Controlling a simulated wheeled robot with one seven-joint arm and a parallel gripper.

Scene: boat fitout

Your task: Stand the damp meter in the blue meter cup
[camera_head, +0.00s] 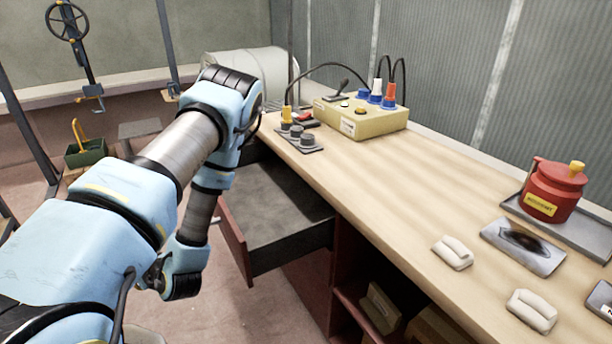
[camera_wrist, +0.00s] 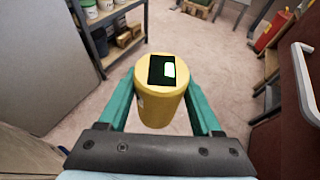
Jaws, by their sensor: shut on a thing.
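The damp meter (camera_wrist: 150,108) is a yellow cylinder with a black face and a lit green display. It shows in the wrist view between the teal fingers of my gripper (camera_wrist: 158,92), which is shut on it. The meter is held in the air, with bare floor beyond it. In the head view my arm reaches down left of the open drawer, and the fingers and meter are hidden there. I cannot pick out the blue meter cup for certain; small blue collars show on the yellow box (camera_head: 362,121) on the bench.
An open drawer (camera_head: 275,205) juts from the wooden bench (camera_head: 385,185). On the bench are a grey-knobbed block (camera_head: 301,139), a red pot (camera_head: 553,190), a photo card (camera_head: 523,246) and white pads (camera_head: 453,252). Shelving (camera_wrist: 118,48) and a silver handle (camera_wrist: 303,80) flank the wrist view.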

